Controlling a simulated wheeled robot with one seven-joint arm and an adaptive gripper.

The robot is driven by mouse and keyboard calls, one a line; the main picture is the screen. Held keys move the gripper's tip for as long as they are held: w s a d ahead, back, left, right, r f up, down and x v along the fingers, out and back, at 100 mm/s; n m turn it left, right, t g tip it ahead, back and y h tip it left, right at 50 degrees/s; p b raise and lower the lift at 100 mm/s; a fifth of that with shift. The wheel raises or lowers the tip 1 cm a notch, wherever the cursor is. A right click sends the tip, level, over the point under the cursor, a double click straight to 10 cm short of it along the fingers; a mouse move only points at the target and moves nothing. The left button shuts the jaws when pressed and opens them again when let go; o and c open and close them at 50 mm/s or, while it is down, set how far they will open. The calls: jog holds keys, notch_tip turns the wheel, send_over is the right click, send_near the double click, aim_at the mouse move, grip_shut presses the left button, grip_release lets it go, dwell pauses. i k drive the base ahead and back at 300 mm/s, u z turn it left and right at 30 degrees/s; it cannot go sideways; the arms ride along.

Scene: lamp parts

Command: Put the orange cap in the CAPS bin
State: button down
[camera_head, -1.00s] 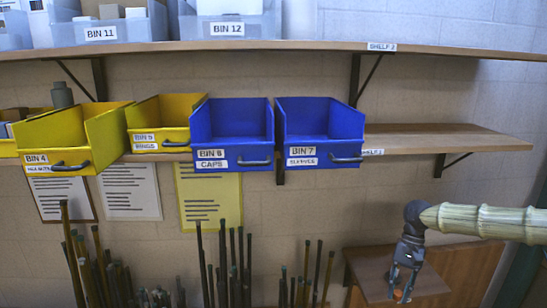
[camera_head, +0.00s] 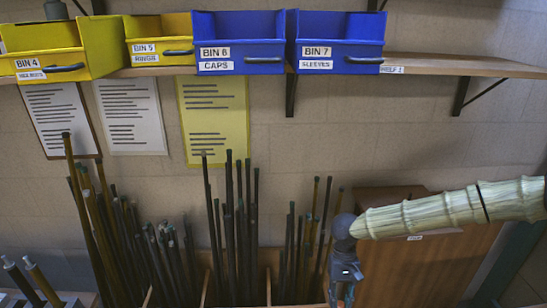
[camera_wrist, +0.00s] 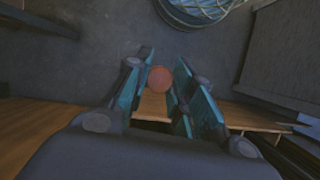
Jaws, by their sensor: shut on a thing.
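The orange cap (camera_wrist: 160,79) shows in the wrist view as a round reddish-orange piece between the fingertips. My gripper (camera_wrist: 168,84) is shut on it. The CAPS bin (camera_head: 238,50) is a blue bin labelled BIN 6 on the shelf, up and to the left of my gripper.
The blue SLEEVES bin (camera_head: 337,52) stands just right of the CAPS bin. Yellow bins (camera_head: 70,45) stand to the left. Several dark rods (camera_head: 230,220) stand upright below the shelf, left of my gripper. The shelf's right end (camera_head: 450,65) is bare.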

aim_at(240, 68)
jog(key=z, duration=0.05)
jog(key=k, duration=1.15)
jog(key=u, duration=0.3)
jog(key=i, duration=0.6)
jog(key=z, duration=0.1)
